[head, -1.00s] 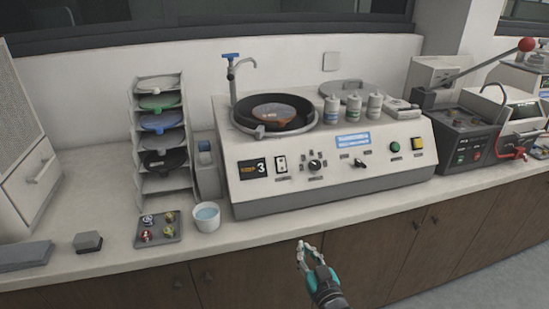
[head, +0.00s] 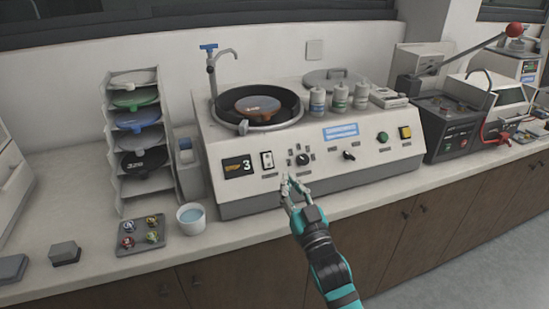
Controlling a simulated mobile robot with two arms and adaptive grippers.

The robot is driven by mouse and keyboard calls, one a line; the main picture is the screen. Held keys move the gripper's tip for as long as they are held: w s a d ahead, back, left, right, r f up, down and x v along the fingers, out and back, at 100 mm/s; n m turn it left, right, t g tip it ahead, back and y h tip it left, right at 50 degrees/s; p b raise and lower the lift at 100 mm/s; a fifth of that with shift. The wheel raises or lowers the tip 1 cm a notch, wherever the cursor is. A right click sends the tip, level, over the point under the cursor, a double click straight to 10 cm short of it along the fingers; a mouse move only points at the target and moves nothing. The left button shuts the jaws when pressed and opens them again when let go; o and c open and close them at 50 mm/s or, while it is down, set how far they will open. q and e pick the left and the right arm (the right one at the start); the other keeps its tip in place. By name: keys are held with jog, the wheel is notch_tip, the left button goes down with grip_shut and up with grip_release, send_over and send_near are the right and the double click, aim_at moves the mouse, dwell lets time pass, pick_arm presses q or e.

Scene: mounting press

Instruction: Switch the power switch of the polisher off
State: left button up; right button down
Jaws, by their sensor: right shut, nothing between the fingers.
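The polisher (head: 335,178) is a cream machine with a sloped front panel and a round black bowl (head: 257,106) on top. Its white and black rocker switch (head: 267,161), which looks like the power switch, sits just right of a dark display (head: 240,167) reading 3. I cannot tell the rocker's position. My right gripper (head: 289,182) is shut and empty. It is in front of the lower panel, below and right of the rocker and below the black knob (head: 303,159). I cannot tell whether it touches the panel. My left gripper is not in view.
A white cup of water (head: 191,218) and a tray (head: 157,243) of small samples stand left of the polisher. A disc rack (head: 113,190) is behind them. A dark press with a red-knobbed lever (head: 514,29) is at the right. The counter's front strip is mostly clear.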

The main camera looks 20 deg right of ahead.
aim_at(268, 160)
jog(key=shift+w+a+p, duration=0.2)
jog(key=shift+w+p, duration=0.6)
jog(key=shift+w, duration=4.6)
